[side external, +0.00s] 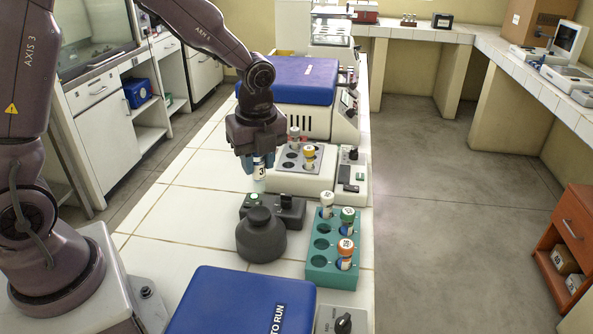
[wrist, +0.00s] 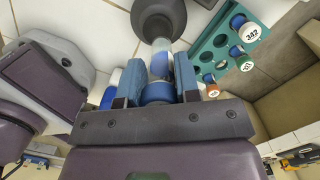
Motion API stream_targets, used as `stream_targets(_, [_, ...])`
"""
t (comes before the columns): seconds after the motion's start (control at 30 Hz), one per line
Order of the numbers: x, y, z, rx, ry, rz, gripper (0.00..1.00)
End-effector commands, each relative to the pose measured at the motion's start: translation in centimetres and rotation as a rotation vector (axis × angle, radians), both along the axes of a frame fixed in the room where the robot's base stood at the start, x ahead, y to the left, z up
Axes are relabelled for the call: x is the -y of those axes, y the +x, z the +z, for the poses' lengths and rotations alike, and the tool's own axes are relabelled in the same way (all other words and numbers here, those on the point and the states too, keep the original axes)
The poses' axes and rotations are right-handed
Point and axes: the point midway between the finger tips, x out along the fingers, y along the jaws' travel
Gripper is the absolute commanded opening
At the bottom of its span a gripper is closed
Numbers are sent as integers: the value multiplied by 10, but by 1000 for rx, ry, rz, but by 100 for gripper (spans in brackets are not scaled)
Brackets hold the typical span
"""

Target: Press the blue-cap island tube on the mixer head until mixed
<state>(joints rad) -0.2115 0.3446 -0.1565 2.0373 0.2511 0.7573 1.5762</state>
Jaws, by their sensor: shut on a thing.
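My gripper (side external: 259,168) is shut on a tube (side external: 259,172) with a printed label. In the wrist view the tube (wrist: 160,66) lies between the blue fingers, its blue cap (wrist: 158,92) nearest the palm. In the side view the tube hangs upright, lower end down. The dark grey mixer (side external: 261,238) stands on the tiled bench nearer the camera, its round head facing up. In that view the tube's lower end shows above the head with a gap. In the wrist view the mixer head (wrist: 158,22) shows just beyond the tube's end.
A teal rack (side external: 318,262) with white-, green- and orange-capped tubes stands right of the mixer. A small dark block (side external: 288,210) sits behind it. A grey tube block (side external: 300,165) and a blue-lidded machine (side external: 290,80) stand farther back. Another blue lid (side external: 235,305) is in front.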

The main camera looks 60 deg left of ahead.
Motion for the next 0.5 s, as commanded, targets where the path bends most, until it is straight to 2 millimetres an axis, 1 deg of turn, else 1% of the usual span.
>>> stream_targets(0.03, [1, -6, -2, 0, 0, -23, 7])
stream_targets(0.1, [2, -9, -6, 1, 0, -53, 7])
stream_targets(0.23, [3, -9, -15, -2, 0, -75, 7])
stream_targets(0.5, [3, -8, -40, -2, 0, -74, 7])
